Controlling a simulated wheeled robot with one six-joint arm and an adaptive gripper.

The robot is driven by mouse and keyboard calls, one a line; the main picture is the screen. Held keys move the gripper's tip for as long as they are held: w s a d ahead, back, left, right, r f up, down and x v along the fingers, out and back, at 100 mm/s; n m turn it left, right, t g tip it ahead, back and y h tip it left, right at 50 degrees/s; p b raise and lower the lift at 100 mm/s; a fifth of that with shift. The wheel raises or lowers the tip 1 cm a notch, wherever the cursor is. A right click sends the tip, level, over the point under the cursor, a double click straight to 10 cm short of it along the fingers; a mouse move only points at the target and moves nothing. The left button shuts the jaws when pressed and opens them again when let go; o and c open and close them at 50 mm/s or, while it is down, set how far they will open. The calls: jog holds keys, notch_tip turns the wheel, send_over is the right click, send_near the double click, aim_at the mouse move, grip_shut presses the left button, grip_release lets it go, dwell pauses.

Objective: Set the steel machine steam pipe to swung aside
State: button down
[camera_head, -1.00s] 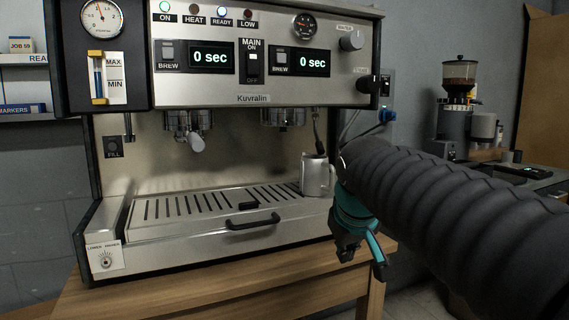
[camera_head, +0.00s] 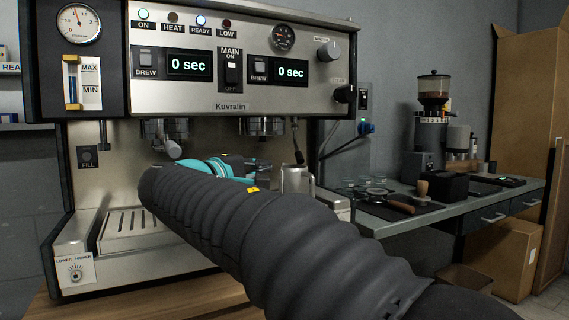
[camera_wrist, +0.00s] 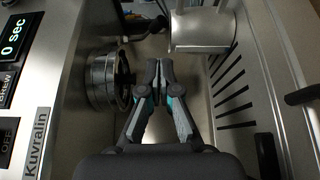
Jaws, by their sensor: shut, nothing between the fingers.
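The steel machine (camera_head: 255,92) fills the left of the head view. Its thin steam pipe (camera_head: 297,142) hangs under the right end of the body, its lower end reaching the steel pitcher (camera_head: 297,180), where the tip is hidden. The pitcher also shows at the top of the wrist view (camera_wrist: 202,32). My gripper (camera_wrist: 159,72) is shut and empty in the wrist view, between the round brew group (camera_wrist: 105,80) and the slotted drip tray (camera_wrist: 232,97), apart from the pitcher. In the head view my arm mostly hides the gripper, left of the pitcher.
A second brew group with a spout (camera_head: 166,140) hangs at the left. A side counter (camera_head: 450,205) at the right carries a grinder (camera_head: 432,125) and several small tools. A cardboard box (camera_head: 507,255) stands on the floor below.

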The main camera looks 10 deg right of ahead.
jog(key=x, duration=1)
jog(key=shift+p, duration=0.4)
jog(key=shift+a+t+b, duration=0.15)
jog(key=shift+t+b, duration=0.15)
jog(key=shift+b, duration=0.05)
